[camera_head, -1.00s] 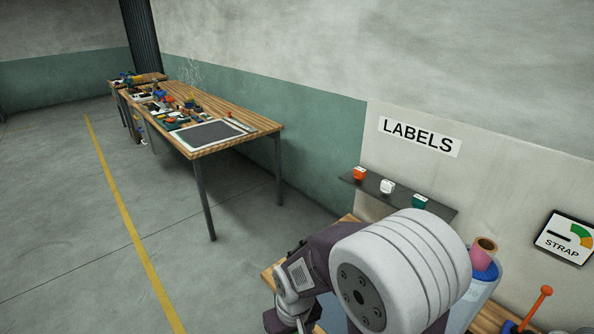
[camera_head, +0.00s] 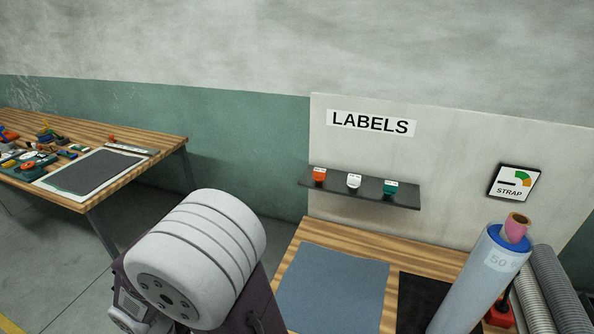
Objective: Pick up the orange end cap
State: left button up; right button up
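A small orange piece with a white top (camera_head: 319,175) sits at the left end of a dark wall shelf, under the LABELS sign. I cannot tell for sure that it is the end cap. Small orange items also lie on the left workbench, one of them a rounded piece (camera_head: 28,167). One of my arms, with a large white ribbed joint, fills the lower left-middle of the view. No gripper fingers of mine are visible, and the arm is well below the shelf.
The shelf (camera_head: 404,199) also holds a white piece (camera_head: 353,182) and a green piece (camera_head: 390,188). Below is a wooden bench with a blue-grey mat (camera_head: 335,285), a dark mat (camera_head: 420,290) and a tall blue-white roll (camera_head: 473,285). The left workbench (camera_head: 160,140) holds several parts.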

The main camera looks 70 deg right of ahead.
aim_at(318, 173)
jog(key=i+l+z, duration=0.15)
jog(key=i+z, duration=1.2)
jog(key=i+j+z, duration=0.25)
jog(key=z, duration=0.2)
jog(key=i+j+z, duration=0.3)
jog(key=j+z, duration=0.15)
